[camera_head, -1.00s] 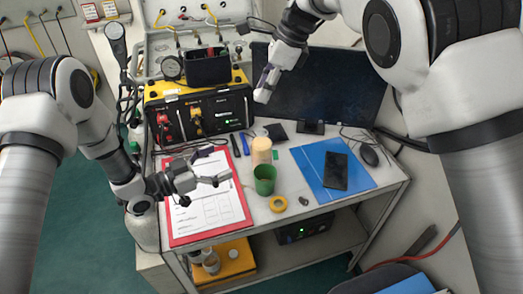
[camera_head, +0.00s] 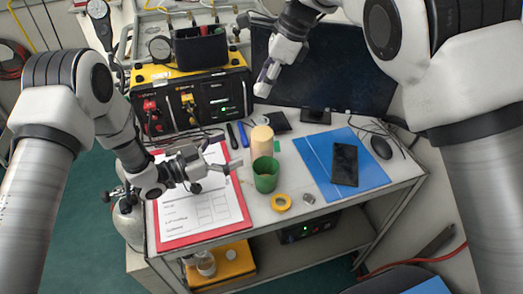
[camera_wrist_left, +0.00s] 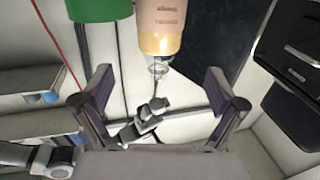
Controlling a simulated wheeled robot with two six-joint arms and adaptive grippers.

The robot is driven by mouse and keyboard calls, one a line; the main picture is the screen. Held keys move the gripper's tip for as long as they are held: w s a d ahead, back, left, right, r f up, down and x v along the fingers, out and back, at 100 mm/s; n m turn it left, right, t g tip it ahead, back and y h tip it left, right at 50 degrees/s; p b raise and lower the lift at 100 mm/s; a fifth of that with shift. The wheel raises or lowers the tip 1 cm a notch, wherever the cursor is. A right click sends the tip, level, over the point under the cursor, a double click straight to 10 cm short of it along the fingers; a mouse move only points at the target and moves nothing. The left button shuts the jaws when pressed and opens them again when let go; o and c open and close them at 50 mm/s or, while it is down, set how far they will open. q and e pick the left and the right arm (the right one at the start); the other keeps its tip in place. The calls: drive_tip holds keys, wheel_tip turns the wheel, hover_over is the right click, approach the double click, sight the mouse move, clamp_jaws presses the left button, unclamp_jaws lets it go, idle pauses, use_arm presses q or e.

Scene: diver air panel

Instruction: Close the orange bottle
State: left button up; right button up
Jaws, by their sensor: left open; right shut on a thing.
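The pale orange bottle (camera_head: 262,143) stands upright on the table behind the green cup (camera_head: 265,176). In the left wrist view the bottle (camera_wrist_left: 157,20) hangs in from the top edge, with a deeper orange band and a narrow clear or metallic part at its end. My left gripper (camera_head: 226,154) is open and empty, to the left of the bottle and apart from it. Its spread fingers (camera_wrist_left: 158,82) frame the lower middle of the wrist view. My right gripper (camera_head: 264,86) is shut, above and behind the bottle. What it holds is too small to make out.
The green cup also shows in the left wrist view (camera_wrist_left: 98,8), close beside the bottle.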

use_arm(q)
drive_tip(key=x, duration=0.9)
drive_tip(key=shift+d, duration=0.15)
drive_tip(key=c, duration=1.8)
drive_tip(key=shift+o, duration=0.2)
use_arm(e)
hover_over(262, 116)
drive_tip(key=d, duration=0.1)
drive_tip(key=shift+w+f, duration=0.1)
drive_tip(key=shift+f, duration=2.45)
drive_tip(key=shift+f, duration=0.85)
drive_tip(key=shift+f, duration=0.5)
use_arm(q)
clamp_jaws()
use_arm(e)
drive_tip(key=o, duration=0.7)
